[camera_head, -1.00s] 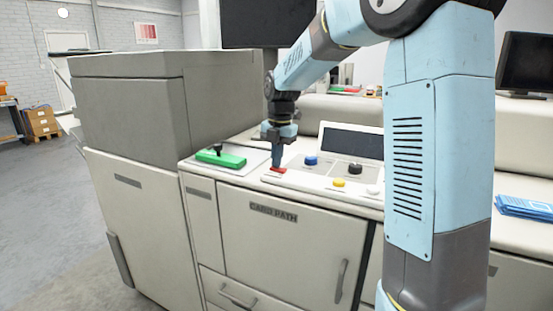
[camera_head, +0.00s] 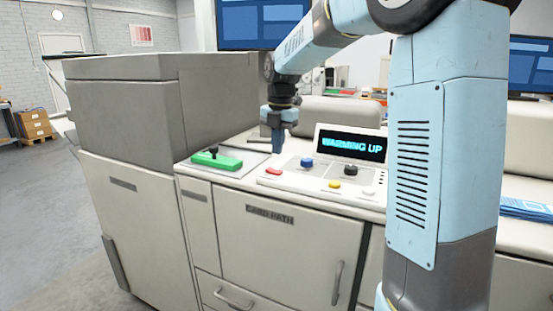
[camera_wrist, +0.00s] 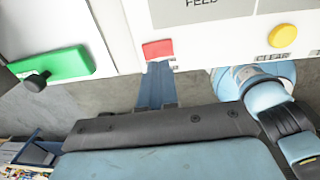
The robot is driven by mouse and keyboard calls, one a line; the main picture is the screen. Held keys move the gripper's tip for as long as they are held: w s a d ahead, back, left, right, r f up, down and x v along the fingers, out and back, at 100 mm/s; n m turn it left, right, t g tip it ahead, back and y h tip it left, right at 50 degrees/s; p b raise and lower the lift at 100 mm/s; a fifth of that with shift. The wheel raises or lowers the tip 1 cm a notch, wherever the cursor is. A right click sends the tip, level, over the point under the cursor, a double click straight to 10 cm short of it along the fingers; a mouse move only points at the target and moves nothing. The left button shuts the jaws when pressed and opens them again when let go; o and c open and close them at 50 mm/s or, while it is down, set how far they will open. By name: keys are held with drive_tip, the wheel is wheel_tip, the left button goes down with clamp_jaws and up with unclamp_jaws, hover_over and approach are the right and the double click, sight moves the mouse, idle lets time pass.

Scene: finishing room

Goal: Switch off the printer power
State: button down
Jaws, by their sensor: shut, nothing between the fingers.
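The printer's control panel (camera_head: 310,183) carries a red button (camera_head: 273,171), a blue button (camera_head: 307,162), a black button (camera_head: 350,170), a yellow button (camera_head: 334,184) and a white button (camera_head: 368,191). Its display (camera_head: 350,145) is lit and reads "WARMING UP". My gripper (camera_head: 277,150) points down, shut and empty, above and slightly behind the red button, apart from it in the head view. In the wrist view the shut fingertips (camera_wrist: 158,68) appear just below the red button (camera_wrist: 158,49). A label beside the red button is too cut off to read.
A green block (camera_head: 216,160) with a black knob sits left of the panel. A tall grey cabinet (camera_head: 125,110) stands further left. Two monitors, one at the back (camera_head: 262,22) and one at right (camera_head: 530,68), are lit. Blue printed sheets (camera_head: 525,208) lie at right.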

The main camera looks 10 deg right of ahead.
sight(271, 169)
wheel_tip(271, 169, up, 8)
drive_tip(key=shift+s+d+r, duration=0.2)
drive_tip(key=shift+r, duration=0.05)
drive_tip(key=shift+w+a+r+y, duration=0.15)
drive_tip(key=shift+w+a+y, duration=0.05)
drive_tip(key=shift+y, duration=0.1)
idle(0.7)
drive_tip(key=f, duration=0.4)
drive_tip(key=a+f, duration=0.1)
drive_tip(key=f, duration=0.4)
drive_tip(key=w+f, duration=0.1)
drive_tip(key=f, duration=0.4)
drive_tip(key=shift+a, duration=0.2)
